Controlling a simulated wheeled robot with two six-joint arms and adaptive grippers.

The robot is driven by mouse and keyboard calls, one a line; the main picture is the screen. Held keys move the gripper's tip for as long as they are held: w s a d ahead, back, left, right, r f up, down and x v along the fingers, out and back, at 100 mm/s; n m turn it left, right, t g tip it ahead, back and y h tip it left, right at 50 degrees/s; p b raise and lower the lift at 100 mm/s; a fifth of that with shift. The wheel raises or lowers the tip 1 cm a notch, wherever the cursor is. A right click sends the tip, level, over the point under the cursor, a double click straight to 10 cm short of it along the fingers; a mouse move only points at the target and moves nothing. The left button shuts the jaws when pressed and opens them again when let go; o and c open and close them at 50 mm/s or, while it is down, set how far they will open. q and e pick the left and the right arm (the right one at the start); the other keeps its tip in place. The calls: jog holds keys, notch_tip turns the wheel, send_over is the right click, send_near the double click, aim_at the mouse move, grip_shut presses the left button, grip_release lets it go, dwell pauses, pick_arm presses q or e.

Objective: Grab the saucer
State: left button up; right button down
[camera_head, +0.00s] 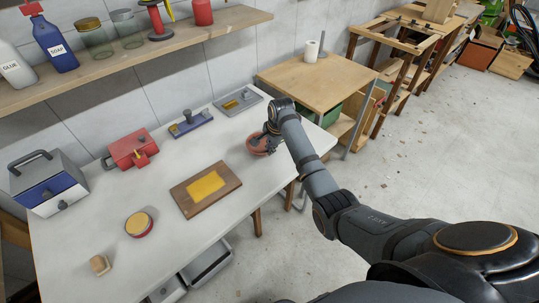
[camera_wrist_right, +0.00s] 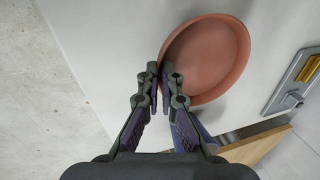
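The saucer (camera_head: 257,148) is a round, shallow, reddish-brown dish at the right end of the white table, partly covered by my right gripper (camera_head: 270,132) in the head view. In the right wrist view the saucer (camera_wrist_right: 208,58) shows at the upper middle. There my right gripper (camera_wrist_right: 160,72) has its fingertips close together at the saucer's left rim, one finger outside and one inside, pinching the rim between them. I cannot tell whether the saucer is lifted off the table. My left gripper is not in view.
On the white table (camera_head: 110,220) lie a wooden board (camera_head: 182,201) with a yellow sheet, a round yellow-topped item (camera_head: 139,224), a red box (camera_head: 133,149), a blue tool (camera_head: 191,123) and a grey plate (camera_head: 238,101). A wooden side table (camera_head: 315,80) stands behind.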

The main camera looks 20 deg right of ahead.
jog(key=s+a+r, duration=0.3)
jog(key=s+r, duration=0.6)
jog(key=s, duration=0.4)
jog(key=shift+s, duration=0.3)
